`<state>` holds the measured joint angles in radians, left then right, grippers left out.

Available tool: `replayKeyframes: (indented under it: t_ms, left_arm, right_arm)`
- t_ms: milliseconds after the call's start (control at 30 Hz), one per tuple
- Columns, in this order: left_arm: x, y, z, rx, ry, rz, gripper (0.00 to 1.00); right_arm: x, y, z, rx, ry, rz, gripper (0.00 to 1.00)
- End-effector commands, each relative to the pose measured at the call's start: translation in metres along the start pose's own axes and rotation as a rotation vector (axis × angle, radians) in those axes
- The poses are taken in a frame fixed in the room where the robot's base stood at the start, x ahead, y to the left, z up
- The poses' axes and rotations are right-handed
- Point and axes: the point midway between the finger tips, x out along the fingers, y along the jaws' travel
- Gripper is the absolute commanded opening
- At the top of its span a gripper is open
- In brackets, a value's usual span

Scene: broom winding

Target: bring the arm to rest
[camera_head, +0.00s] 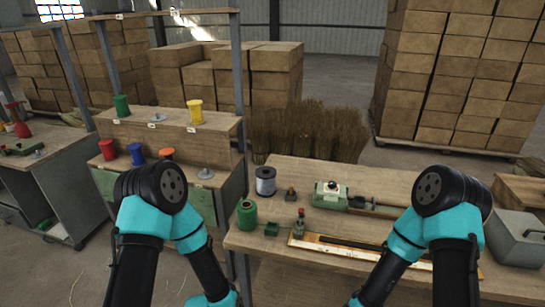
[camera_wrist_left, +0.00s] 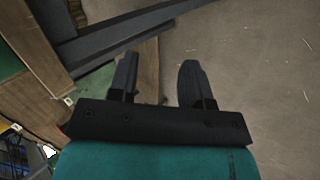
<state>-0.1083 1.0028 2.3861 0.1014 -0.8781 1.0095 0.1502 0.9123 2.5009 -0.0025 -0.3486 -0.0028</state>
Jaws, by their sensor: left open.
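In the head view my two arms stand at the left and right, their black and teal elbow parts raised. Neither gripper shows in the head view. In the left wrist view my left gripper (camera_wrist_left: 155,80) is open, with its two black fingers apart and nothing between them. Bare floor lies behind the right finger, and wooden and grey furniture parts lie behind the left finger. My right gripper is out of view.
The workbench (camera_head: 300,180) holds a wire spool (camera_head: 265,181), a green spool (camera_head: 247,215) and a green machine (camera_head: 330,195). A shelf (camera_head: 175,130) with coloured spools stands left. Broom bristle bundles (camera_head: 310,130) and stacked boxes (camera_head: 440,70) stand behind. The wrist view shows floor (camera_wrist_left: 255,70).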

Motion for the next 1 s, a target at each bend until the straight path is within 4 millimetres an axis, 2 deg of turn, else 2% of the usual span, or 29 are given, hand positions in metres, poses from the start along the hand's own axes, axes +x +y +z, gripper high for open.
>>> replayKeyframes:
  t_ms: [300,500,700,1000]
  left_arm:
    - [-0.037,-0.081,-0.016,0.462,-0.211,-0.231,0.45]
    - [-0.067,-0.122,-0.017,0.714,-0.395,-0.296,0.45]
    - [-0.080,-0.138,-0.016,0.823,-0.484,-0.305,0.45]
    - [-0.080,-0.139,-0.016,0.829,-0.487,-0.304,0.45]
  right_arm:
    - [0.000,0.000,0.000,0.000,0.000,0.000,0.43]
    - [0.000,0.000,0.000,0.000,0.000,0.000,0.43]
    - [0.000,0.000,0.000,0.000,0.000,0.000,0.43]
    - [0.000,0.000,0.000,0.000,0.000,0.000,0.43]
